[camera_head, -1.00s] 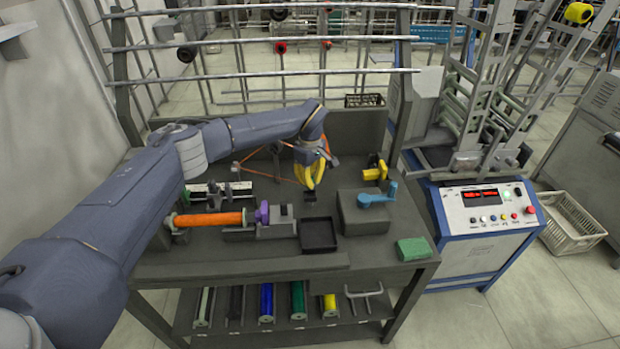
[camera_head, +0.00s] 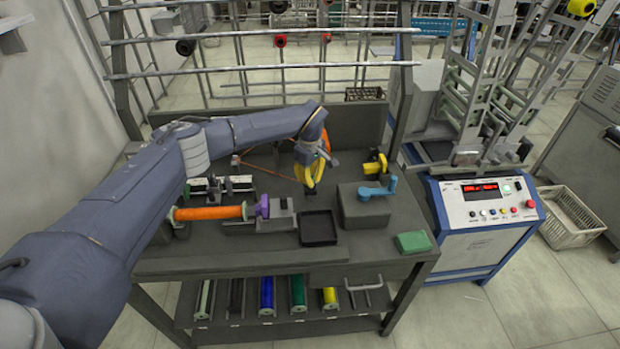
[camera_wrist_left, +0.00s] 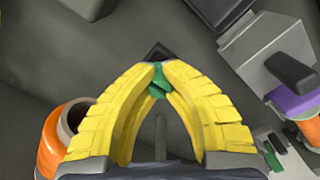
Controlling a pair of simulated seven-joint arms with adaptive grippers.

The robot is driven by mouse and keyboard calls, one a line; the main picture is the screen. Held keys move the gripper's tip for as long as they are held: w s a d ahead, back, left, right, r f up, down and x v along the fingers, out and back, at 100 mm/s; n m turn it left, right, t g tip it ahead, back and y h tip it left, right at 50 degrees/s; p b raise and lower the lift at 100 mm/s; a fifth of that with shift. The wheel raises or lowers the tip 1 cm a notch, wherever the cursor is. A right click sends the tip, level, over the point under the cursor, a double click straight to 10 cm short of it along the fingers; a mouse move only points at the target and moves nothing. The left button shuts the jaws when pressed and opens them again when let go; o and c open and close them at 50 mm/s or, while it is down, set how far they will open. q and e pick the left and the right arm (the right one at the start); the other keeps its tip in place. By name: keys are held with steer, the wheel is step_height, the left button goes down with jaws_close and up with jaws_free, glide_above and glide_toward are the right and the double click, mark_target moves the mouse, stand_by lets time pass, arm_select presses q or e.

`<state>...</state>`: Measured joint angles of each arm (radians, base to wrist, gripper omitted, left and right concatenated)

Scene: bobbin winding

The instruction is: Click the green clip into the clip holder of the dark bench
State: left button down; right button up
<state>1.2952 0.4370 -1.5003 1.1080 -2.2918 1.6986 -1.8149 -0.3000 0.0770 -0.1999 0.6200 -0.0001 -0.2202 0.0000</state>
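My left gripper (camera_head: 309,189) reaches over the middle of the dark bench (camera_head: 240,264). In the left wrist view its yellow fingers (camera_wrist_left: 158,75) are closed together at the tips on the small green clip (camera_wrist_left: 158,84). Little of the clip shows between the fingertips. A small dark block (camera_wrist_left: 158,49), perhaps the clip holder, lies directly beyond the fingertips. I cannot tell whether the clip touches it or sits in it. In the head view the fingers hide the clip. My right gripper is not in view.
A black tray (camera_head: 318,241) and a grey block with a blue crank (camera_head: 377,188) stand in front and to the right. A green box (camera_head: 412,242) sits at the front right corner.

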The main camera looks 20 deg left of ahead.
arm_select(q)
steer(key=shift+f, duration=0.85)
steer(key=c, duration=1.5)
jaws_free()
steer(key=shift+r, duration=0.1)
step_height(320, 180, up, 12)
steer(key=shift+f, duration=0.1)
